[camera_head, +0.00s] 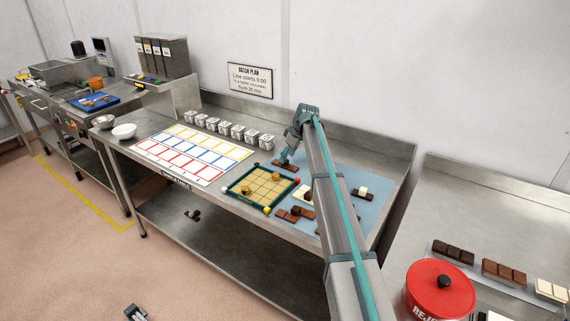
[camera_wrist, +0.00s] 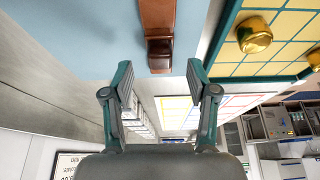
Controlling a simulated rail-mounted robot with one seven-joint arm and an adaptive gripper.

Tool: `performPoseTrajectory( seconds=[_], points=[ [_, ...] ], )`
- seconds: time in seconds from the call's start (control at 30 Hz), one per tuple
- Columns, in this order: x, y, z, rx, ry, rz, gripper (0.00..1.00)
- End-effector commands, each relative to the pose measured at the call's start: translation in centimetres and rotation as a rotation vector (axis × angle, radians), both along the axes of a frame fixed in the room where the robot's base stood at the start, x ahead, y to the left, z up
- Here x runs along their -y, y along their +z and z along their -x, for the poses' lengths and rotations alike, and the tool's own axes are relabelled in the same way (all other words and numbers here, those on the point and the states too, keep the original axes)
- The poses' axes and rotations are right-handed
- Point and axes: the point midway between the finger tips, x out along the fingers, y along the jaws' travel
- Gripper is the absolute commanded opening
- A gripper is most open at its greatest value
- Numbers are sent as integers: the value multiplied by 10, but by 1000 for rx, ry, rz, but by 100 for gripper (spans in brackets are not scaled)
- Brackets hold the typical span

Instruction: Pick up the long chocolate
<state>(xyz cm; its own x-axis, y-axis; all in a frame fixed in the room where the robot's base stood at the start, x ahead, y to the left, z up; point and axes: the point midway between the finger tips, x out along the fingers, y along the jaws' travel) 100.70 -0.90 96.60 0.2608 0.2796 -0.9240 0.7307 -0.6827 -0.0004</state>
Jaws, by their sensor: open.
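A long brown chocolate (camera_head: 285,166) lies on the blue mat (camera_head: 372,213), just behind the board with the yellow grid. In the wrist view the long chocolate (camera_wrist: 157,16) runs in from the top edge, with a raised darker block at its near end. My gripper (camera_head: 285,160) is close to it, pointing down. In the wrist view my gripper (camera_wrist: 160,75) is open and empty, its fingers apart on either side of the chocolate's line. The chocolate's far end is outside the wrist view, and I cannot tell the exact height gap.
The green-framed grid board (camera_head: 262,187) with gold pieces sits left of the mat. Other chocolate pieces (camera_head: 294,214) lie on the mat, partly hidden by my arm; a white-and-dark one (camera_head: 362,191) is at right.

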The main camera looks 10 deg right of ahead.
Motion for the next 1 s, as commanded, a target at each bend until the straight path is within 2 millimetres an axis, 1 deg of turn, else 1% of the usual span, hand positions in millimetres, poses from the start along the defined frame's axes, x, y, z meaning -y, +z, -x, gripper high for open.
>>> performPoseTrajectory(
  seconds=[0.1, 0.2, 0.4, 0.47, 0.7, 0.77, 1.0],
  points=[
    [-4, -13, -4, -1, 0, 0, 58],
    [-6, -19, -6, 0, 0, 0, 58],
    [-6, -20, -6, 1, 0, 1, 58],
    [-6, -20, -6, 0, 0, 0, 48],
    [-6, -20, -6, 0, 0, 0, 8],
    [-6, -20, -6, 0, 0, 0, 0],
    [-6, -19, -6, 1, 0, -1, 0]
  ],
)
